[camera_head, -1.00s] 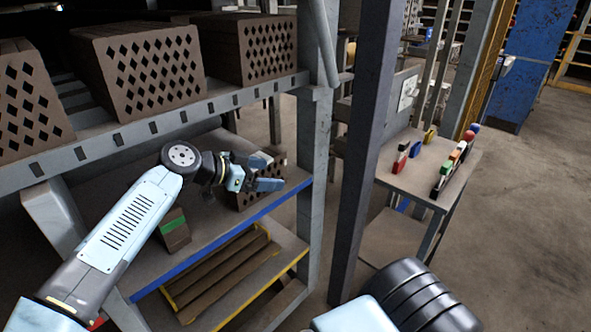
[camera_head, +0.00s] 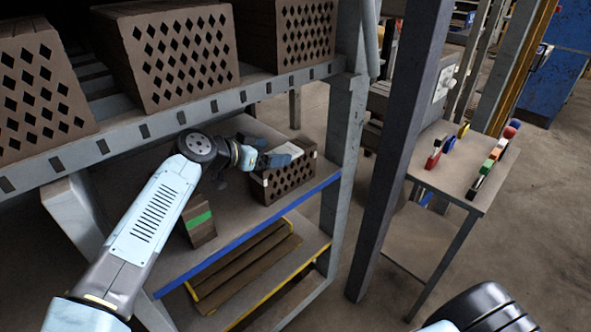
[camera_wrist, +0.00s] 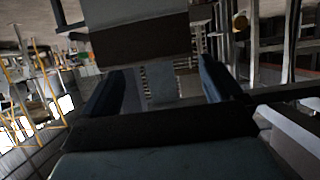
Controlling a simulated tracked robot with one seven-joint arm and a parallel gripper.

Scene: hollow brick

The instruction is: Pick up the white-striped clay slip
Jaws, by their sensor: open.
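A brown perforated block (camera_head: 288,182) with white marks near its front corners stands on the middle shelf in the head view. I see no other white-marked clay piece clearly. My gripper (camera_head: 285,157) is open at the block's top, over it in the picture; I cannot tell whether they touch. A pale patch beside the fingers may be a white stripe or part of the gripper. In the wrist view the open fingers (camera_wrist: 160,85) point ahead, with a brown block face with a pale grey band (camera_wrist: 140,45) across the upper middle. A green-striped brown block (camera_head: 200,222) stands left of the perforated one.
Large perforated bricks (camera_head: 180,55) fill the upper shelf above my arm. A grey post (camera_head: 400,130) stands right of the rack. Beyond it is a side table (camera_head: 455,180) with small coloured items. Brown bars (camera_head: 245,262) lie on the lower shelf.

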